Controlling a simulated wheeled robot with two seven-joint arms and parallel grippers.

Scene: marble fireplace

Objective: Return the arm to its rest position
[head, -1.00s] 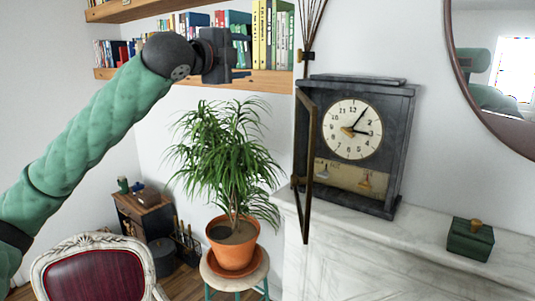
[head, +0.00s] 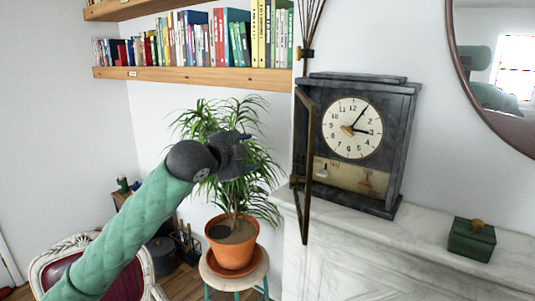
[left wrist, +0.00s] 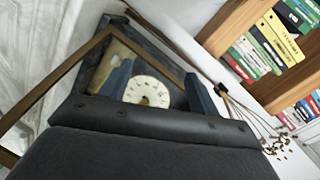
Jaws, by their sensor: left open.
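My left arm comes in from the lower left in the head view. Its dark gripper (head: 245,154) is open and empty, in front of the potted plant's leaves and left of the clock. In the left wrist view its two blue-grey fingers (left wrist: 158,84) stand apart, with the clock face between them in the background. The dark mantel clock (head: 400,150) stands upright on the white mantel, with its framed door (head: 307,170) swung open. It also shows tilted in the left wrist view (left wrist: 148,92). My right gripper is not in view.
A potted plant (head: 232,245) stands on a stool left of the marble mantel (head: 370,240). A small green box (head: 471,239) sits on the mantel. A bookshelf (head: 200,76) hangs above the plant. A red chair (head: 60,270) is at lower left, partly behind my arm.

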